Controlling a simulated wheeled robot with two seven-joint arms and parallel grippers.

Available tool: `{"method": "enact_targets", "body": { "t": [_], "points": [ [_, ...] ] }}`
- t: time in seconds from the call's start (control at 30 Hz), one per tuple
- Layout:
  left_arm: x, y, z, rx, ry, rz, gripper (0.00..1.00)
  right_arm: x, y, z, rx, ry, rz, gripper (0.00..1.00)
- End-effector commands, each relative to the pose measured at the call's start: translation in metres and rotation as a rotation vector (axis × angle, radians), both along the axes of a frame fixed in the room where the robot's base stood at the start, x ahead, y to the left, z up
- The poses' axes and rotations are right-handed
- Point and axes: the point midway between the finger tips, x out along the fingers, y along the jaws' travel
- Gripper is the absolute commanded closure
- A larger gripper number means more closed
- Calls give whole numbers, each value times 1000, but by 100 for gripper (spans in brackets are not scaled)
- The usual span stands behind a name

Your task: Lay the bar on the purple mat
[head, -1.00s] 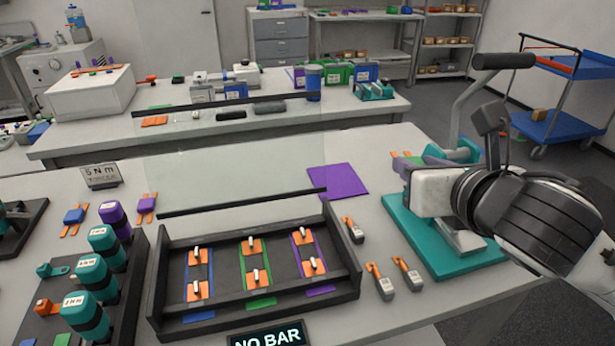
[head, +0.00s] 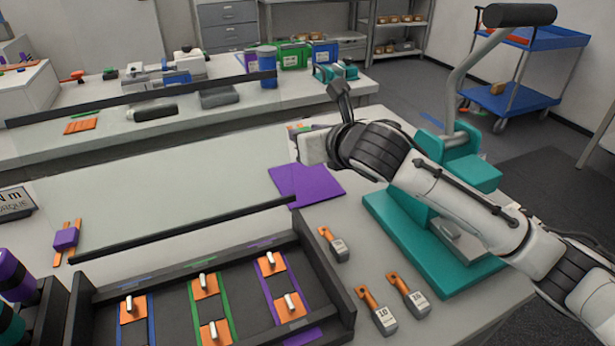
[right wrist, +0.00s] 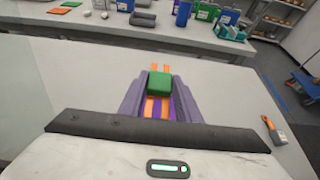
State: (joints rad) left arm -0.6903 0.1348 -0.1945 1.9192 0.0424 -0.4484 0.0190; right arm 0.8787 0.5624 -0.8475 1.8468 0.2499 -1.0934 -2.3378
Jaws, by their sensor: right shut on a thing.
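The purple mat (head: 318,184) lies flat on the table, right of the clear panel. My right gripper (right wrist: 158,94) is shut on the bar, a green block (right wrist: 159,83) with orange strips at both ends. The bar sits between the two greyish-purple fingers. In the head view the right gripper (head: 301,132) is above and just behind the mat, mostly hidden by my wrist, with little of the bar visible. A patch of purple shows between the fingers in the wrist view. The gap between bar and mat cannot be judged. My left gripper is not in view.
A clear panel (head: 170,185) with black edges stands left of the mat. A black tray (head: 335,300) with orange pieces is in front. Orange-and-grey weights (head: 384,318) lie to its right. A teal press (head: 400,225) with a raised handle stands right of the mat.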

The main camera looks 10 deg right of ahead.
Motion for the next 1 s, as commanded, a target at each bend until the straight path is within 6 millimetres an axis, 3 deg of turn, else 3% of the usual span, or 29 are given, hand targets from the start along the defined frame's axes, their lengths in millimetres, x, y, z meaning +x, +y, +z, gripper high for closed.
{"method": "enact_targets", "body": {
  "t": [0.03,0.2,0.47,0.63,1.0],
  "points": [
    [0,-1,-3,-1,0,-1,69,-1,1,-18,3,5,1,95],
    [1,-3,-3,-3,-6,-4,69,-1,0,-52,2,1,0,95],
    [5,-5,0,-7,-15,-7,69,0,0,-71,2,-2,-1,95],
    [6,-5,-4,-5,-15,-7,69,-1,1,-97,3,2,0,95],
    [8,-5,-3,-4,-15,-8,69,0,0,-103,1,-3,0,95]
  ]
}}
